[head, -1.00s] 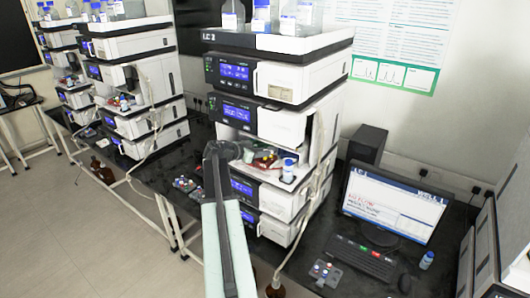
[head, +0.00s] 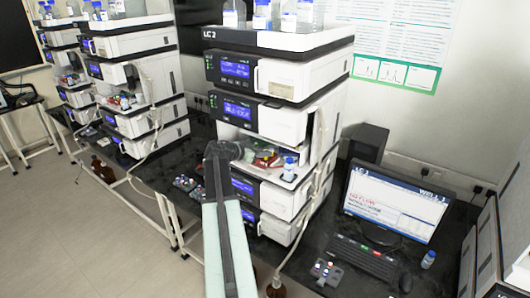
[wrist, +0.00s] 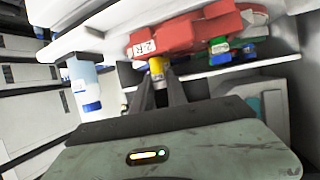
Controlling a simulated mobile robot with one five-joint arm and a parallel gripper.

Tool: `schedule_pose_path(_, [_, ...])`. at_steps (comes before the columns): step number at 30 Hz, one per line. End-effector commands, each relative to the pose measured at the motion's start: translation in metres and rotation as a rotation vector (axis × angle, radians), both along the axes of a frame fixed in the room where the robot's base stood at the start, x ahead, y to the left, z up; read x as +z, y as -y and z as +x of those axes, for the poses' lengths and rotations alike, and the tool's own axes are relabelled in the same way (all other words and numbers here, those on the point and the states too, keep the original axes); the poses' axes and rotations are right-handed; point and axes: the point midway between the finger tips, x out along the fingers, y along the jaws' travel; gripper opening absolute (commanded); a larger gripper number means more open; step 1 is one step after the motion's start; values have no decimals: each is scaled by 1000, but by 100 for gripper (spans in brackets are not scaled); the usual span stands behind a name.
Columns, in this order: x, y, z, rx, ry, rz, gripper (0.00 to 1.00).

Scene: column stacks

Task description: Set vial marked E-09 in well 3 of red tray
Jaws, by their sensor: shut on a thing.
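My gripper (wrist: 162,84) is shut on a small vial with a yellow part (wrist: 156,67), seen between the fingertips in the wrist view. Any marking on the vial is not readable. The red tray (wrist: 190,33) is just beyond the fingertips, with a white label reading "2 R". The vial's end is close to the tray's edge; I cannot tell whether they touch, and its wells are not clear. In the head view the red tray (head: 266,160) sits in the open bay of the LC 2 stack. My arm partly hides the bay there.
Green (wrist: 219,47) and blue (wrist: 249,49) pieces are beside the tray. Small racks (head: 326,272) and a monitor (head: 395,205) are on the black bench.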

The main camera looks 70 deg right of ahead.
Motion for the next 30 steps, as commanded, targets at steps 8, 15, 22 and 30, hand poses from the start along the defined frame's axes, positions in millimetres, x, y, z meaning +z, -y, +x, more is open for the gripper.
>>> schedule_pose_path(8, [-8, 0, 0, 0, 0, 0, 0])
schedule_pose_path(15, [-13, 0, -1, -1, 0, 0, 0])
schedule_pose_path(22, [-13, 0, -1, -1, 0, 0, 0])
schedule_pose_path(30, [-13, 0, -1, -1, 0, 0, 27])
